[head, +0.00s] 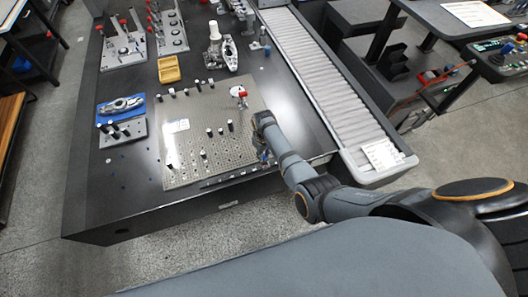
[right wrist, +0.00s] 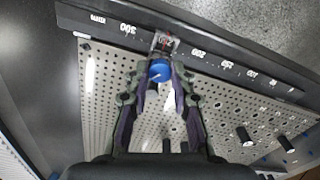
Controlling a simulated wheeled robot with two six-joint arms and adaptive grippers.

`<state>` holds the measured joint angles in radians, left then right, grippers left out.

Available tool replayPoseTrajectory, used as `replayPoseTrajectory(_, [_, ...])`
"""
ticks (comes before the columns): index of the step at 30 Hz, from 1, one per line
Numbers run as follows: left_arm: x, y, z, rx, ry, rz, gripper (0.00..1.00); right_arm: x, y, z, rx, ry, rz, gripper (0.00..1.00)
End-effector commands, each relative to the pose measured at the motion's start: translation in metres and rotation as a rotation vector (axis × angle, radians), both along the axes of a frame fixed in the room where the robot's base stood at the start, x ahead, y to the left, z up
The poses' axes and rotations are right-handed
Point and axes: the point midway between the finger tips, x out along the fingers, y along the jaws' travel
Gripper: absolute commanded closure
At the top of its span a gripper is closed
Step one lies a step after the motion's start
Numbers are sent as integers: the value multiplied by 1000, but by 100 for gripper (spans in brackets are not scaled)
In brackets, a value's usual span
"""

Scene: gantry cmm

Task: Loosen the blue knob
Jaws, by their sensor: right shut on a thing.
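The blue knob (right wrist: 159,72) shows in the right wrist view, between the fingertips of my right gripper (right wrist: 161,80). The gripper is shut on it, with one finger on each side. The knob sits on a small slider (right wrist: 164,44) at the dark numbered scale (right wrist: 215,57) along the perforated plate's edge. In the head view my right gripper (head: 264,154) reaches down at the plate's near right corner, and the arm largely hides the knob. My left gripper is in neither view.
The perforated plate (head: 221,154) carries several black pegs and a red-topped part (head: 241,95). A yellow block (head: 168,69), a blue tray (head: 120,108) and fixtures stand farther off on the dark table. A roller conveyor (head: 325,80) runs along the right.

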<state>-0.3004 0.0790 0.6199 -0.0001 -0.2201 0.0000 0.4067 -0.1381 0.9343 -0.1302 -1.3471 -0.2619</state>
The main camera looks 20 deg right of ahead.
Motion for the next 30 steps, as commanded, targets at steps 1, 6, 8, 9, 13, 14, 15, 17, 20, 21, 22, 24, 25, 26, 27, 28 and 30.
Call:
replayPoseTrajectory(1, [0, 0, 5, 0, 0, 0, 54, 1, 0, 4, 0, -2, 37, 100])
replayPoseTrajectory(6, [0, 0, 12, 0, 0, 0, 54, 1, 0, 3, 0, -1, 169, 100])
replayPoseTrajectory(8, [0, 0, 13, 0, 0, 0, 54, 1, 0, 2, 0, -2, 209, 100])
replayPoseTrajectory(9, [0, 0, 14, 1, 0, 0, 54, 1, 0, 2, 0, -1, 233, 100])
replayPoseTrajectory(13, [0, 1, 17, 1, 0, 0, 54, 1, 0, 2, 0, -2, 300, 100])
replayPoseTrajectory(14, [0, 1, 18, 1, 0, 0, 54, 1, 0, 2, -1, -3, 312, 100])
replayPoseTrajectory(15, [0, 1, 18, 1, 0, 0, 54, 1, 0, 2, -1, -3, 328, 100])
replayPoseTrajectory(17, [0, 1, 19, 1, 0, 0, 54, 1, 0, 1, -1, -3, 347, 100])
replayPoseTrajectory(20, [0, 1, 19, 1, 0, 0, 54, 1, 0, 1, 0, -3, 370, 100])
replayPoseTrajectory(21, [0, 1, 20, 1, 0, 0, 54, 1, 0, 1, 0, -3, 376, 100])
replayPoseTrajectory(22, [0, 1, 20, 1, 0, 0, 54, 1, 0, 1, 0, -3, 381, 100])
replayPoseTrajectory(24, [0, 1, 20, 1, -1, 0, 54, 2, 0, 1, 0, -3, 387, 100])
replayPoseTrajectory(25, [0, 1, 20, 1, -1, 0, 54, 2, 0, 1, 0, -3, 389, 100])
replayPoseTrajectory(26, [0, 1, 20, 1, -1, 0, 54, 2, 0, 1, 0, -3, 390, 100])
replayPoseTrajectory(27, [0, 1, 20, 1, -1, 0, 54, 2, 0, 1, 0, -3, 391, 100])
replayPoseTrajectory(28, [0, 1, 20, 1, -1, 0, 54, 2, 0, 1, 0, -3, 391, 100])
replayPoseTrajectory(30, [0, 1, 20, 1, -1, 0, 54, 2, 0, 1, 0, -4, 391, 100])
